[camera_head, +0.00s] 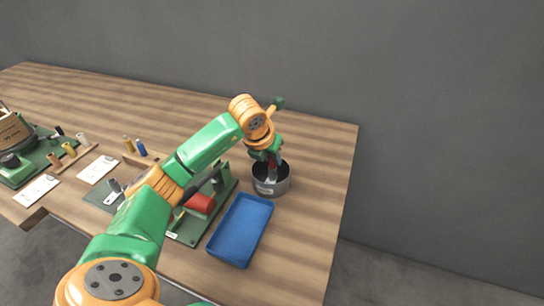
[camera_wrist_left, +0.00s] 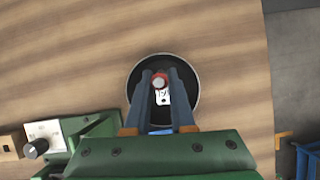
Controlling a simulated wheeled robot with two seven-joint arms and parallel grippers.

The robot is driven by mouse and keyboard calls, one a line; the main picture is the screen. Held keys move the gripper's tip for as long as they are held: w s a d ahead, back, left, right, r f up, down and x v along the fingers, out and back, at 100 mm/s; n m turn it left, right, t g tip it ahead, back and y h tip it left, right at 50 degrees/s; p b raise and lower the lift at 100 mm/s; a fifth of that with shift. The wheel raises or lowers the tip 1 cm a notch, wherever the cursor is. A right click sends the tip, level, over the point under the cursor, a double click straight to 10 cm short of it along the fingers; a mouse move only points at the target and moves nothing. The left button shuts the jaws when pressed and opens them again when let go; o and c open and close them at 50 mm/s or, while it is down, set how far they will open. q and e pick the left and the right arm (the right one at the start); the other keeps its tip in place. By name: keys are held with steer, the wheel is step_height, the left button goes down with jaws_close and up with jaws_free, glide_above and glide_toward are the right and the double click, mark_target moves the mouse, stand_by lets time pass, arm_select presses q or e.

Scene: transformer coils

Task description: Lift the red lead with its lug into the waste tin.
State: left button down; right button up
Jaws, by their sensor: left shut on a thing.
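The waste tin (camera_head: 271,189) is a round grey metal tin, dark inside, standing on the table behind the blue tray. In the left wrist view the tin (camera_wrist_left: 190,107) lies right below my fingers. My left gripper (camera_head: 272,167) points down over the tin's mouth, its fingertips at or just inside the rim. It is shut on the red lead (camera_wrist_left: 160,78), whose red end and grey tip show between the fingertips (camera_wrist_left: 160,84). A white piece with dark marks shows just below it; I cannot tell whether it is the lug. My right gripper is not in view.
An empty blue tray (camera_head: 240,231) lies in front of the tin. A green fixture with a red coil (camera_head: 200,203) stands left of it, partly behind my arm. Spools and white cards (camera_head: 97,169) lie further left. The table right of the tin is clear.

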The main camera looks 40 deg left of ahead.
arm_select(q)
steer(key=shift+c, duration=1.4)
jaws_free()
step_height(320, 180, up, 9)
steer(key=p, duration=0.7)
steer(key=shift+r+p, duration=0.15)
steer(key=shift+p, duration=0.25)
